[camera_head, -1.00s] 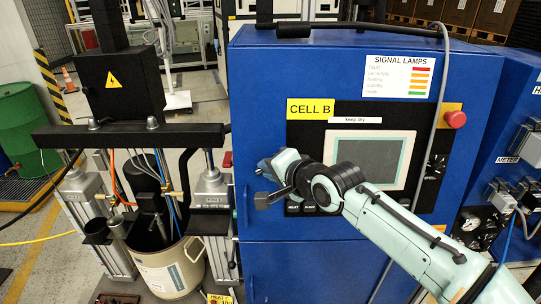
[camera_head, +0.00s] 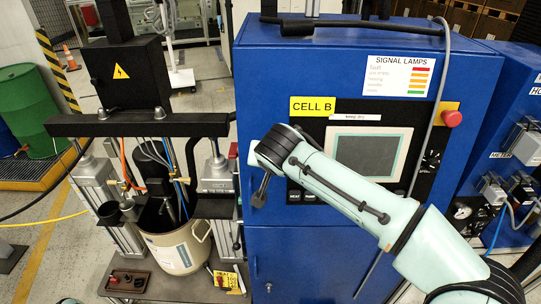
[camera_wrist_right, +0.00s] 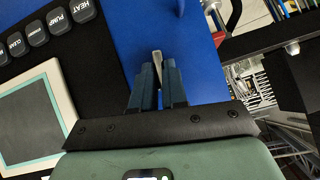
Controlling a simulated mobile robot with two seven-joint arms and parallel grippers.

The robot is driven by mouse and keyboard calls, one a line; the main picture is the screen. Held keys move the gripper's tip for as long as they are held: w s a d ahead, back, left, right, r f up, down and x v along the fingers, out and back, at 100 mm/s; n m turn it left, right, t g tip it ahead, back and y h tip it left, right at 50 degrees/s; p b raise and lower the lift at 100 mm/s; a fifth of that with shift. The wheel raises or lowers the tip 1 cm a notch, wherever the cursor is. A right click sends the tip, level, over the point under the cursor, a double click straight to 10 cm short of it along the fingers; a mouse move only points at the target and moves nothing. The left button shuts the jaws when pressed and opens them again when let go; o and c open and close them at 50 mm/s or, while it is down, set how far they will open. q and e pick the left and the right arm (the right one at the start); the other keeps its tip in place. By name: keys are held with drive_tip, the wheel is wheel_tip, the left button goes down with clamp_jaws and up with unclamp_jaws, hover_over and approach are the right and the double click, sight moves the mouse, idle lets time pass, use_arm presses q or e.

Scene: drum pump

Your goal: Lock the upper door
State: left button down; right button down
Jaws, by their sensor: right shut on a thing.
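The upper door (camera_head: 252,120) is the blue front of the cabinet marked CELL B and looks shut. Its blue surface also fills the top of the right wrist view (camera_wrist_right: 195,55). In that view my right gripper (camera_wrist_right: 158,75) is shut on a thin, light metal piece (camera_wrist_right: 157,57) that stands out between the fingertips, against the blue door. It may be a key; I cannot tell whether it sits in a lock. In the head view my right wrist hides the fingertips and that piece. My left gripper is not in view.
A control panel with a screen (camera_head: 366,155) and buttons is set in the door. Below is a lower blue door with a small round lock (camera_head: 268,287). A bucket (camera_head: 177,247) stands left of the cabinet, and a small tray (camera_head: 124,282) lies in front of it.

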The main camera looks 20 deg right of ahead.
drive_tip(key=shift+w+r+n+g+h+p, duration=0.15)
drive_tip(key=shift+n+g+h+p, duration=0.15)
drive_tip(key=shift+n+h, duration=0.3)
idle(0.3)
drive_tip(key=c, duration=1.2)
unclamp_jaws()
drive_tip(key=shift+a, duration=0.1)
drive_tip(key=shift+o, duration=0.2)
drive_tip(key=v, duration=1.3)
drive_tip(key=shift+s, duration=0.2)
drive_tip(key=shift+a, duration=0.1)
